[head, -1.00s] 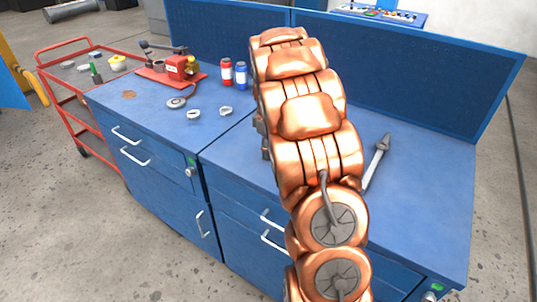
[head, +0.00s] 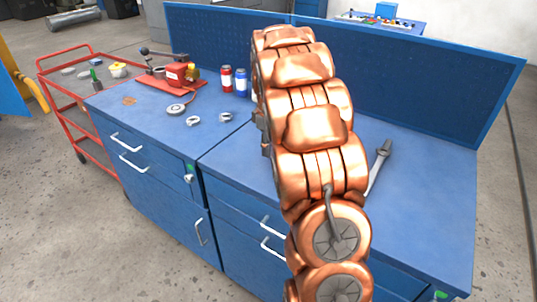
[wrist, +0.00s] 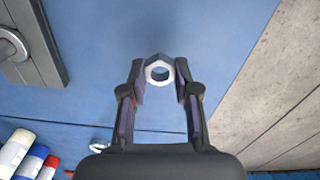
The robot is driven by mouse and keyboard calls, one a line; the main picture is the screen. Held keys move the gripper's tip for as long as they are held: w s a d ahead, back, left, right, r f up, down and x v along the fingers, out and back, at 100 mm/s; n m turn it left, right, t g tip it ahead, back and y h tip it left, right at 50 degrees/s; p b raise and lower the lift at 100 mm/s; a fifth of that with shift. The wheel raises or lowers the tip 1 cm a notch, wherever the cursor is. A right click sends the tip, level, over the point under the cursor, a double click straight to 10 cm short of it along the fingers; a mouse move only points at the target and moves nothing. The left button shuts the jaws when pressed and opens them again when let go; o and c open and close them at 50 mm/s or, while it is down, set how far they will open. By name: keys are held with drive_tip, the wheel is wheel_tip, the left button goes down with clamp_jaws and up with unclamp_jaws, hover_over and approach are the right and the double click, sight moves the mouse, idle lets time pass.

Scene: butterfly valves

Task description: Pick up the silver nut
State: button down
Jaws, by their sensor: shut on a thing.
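The silver nut (wrist: 159,70) shows in the wrist view as a light hexagonal ring with a round hole. My gripper (wrist: 160,80) has its two dark fingers shut on it, one on each side at the fingertips. Blue bench top fills the view behind the nut, and I cannot tell how high above it the nut is. In the head view my copper-coloured arm hides the gripper and the held nut.
Two other ring-shaped metal pieces (head: 193,121) (head: 226,117) lie on the left bench (head: 150,110). Red and blue bottles (head: 234,80) and a red-based device (head: 175,75) stand behind them. A wrench (head: 379,165) lies right of my arm. A red cart (head: 65,75) stands left.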

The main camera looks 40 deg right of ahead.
drive_tip(key=s+a+r+b, duration=0.1)
drive_tip(key=s+a+b, duration=0.2)
drive_tip(key=a, duration=1.2)
drive_tip(key=shift+s+r, duration=0.2)
drive_tip(key=shift+s, duration=0.95)
drive_tip(key=c, duration=1.5)
unclamp_jaws()
clamp_jaws()
